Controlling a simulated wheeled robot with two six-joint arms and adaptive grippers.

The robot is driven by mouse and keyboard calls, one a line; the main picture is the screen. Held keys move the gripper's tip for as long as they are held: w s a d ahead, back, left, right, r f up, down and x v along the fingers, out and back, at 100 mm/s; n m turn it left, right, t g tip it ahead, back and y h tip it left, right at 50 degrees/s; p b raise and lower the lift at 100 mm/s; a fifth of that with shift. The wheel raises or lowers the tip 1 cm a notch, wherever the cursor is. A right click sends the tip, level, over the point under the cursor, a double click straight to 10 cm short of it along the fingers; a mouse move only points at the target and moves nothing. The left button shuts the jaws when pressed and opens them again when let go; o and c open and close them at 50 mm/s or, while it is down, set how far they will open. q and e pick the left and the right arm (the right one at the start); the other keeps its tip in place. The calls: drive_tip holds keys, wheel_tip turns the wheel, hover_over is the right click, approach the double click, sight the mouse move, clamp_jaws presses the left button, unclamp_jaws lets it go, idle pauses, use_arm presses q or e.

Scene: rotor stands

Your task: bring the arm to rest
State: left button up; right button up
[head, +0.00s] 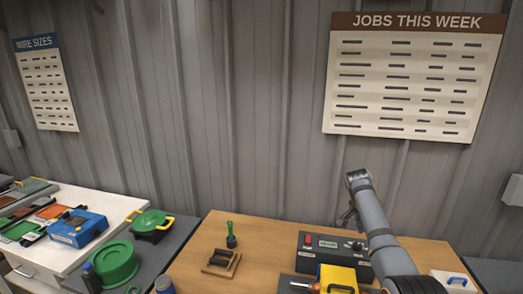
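My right arm (375,225) comes in from the lower right and rises over the wooden bench (270,237). Its grey link leans up and to the left, with a joint at its top end. A small dark part, which looks like my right gripper (346,215), shows just left of the link. It is mostly hidden, and I cannot tell whether its fingers are open or shut or hold anything. My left arm and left gripper are out of view.
A dark control box (322,245) and a yellow block (338,274) stand close to my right arm. A green-handled tool (231,236) and a small wooden stand (221,263) are left of them. Green round parts (115,262) sit further left. A corrugated wall (250,110) closes the back.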

drive_tip(key=s+a+f+n+t+y, duration=0.15)
drive_tip(key=s+f+n, duration=0.25)
drive_tip(key=s+f, duration=0.45)
drive_tip(key=s+a+f+n+h, duration=0.1)
drive_tip(key=s+a+f+n, duration=0.25)
drive_tip(key=s+f, duration=0.55)
drive_tip(key=s+a+r+n+t+y, duration=0.1)
drive_tip(key=s+a+n, duration=0.25)
drive_tip(key=s, duration=0.65)
drive_tip(key=s+a+r+n+y, duration=0.1)
drive_tip(key=s+a+n+y, duration=0.2)
drive_tip(key=s, duration=0.7)
drive_tip(key=s+d+f+g+h+b, duration=0.2)
drive_tip(key=f+b, duration=1.1)
drive_tip(key=f, duration=2.6)
use_arm(q)
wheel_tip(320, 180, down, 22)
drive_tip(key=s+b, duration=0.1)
drive_tip(key=b, duration=0.8)
use_arm(e)
drive_tip(key=s+d+f, duration=0.1)
drive_tip(key=s+f, duration=0.8)
drive_tip(key=f, duration=0.3)
drive_tip(key=s+d+f, duration=0.1)
drive_tip(key=s+f, duration=0.8)
drive_tip(key=f, duration=0.4)
drive_tip(key=shift+s+d+y, duration=0.15)
drive_tip(key=shift+s+y, duration=0.2)
